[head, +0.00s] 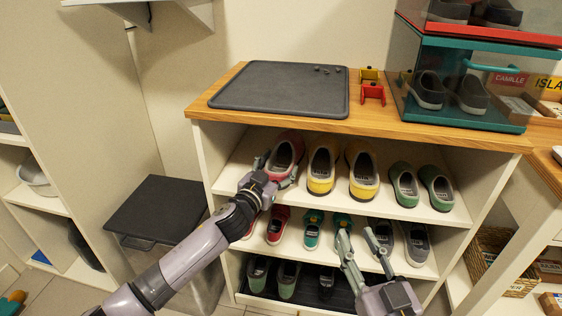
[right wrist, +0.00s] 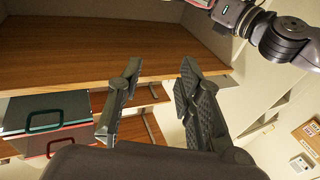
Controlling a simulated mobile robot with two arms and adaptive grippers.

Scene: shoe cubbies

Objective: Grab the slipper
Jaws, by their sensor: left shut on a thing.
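A red slipper (head: 284,152) with a pale sole is at the left end of the upper shelf in the head view. My left gripper (head: 276,170) is shut on this red slipper at its near end, covering part of it. The slipper is tilted, and I cannot tell whether it still touches the shelf. My right gripper (head: 357,241) is open and empty in front of the lower shelves. Its spread fingers also show in the right wrist view (right wrist: 160,75), with nothing between them.
Yellow shoes (head: 321,168) and green shoes (head: 404,184) stand right of the red slipper. More shoes fill the lower shelves. A grey tray (head: 280,88) lies on the wooden top (head: 450,133). A dark-lidded bin (head: 158,205) stands left of the cubby.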

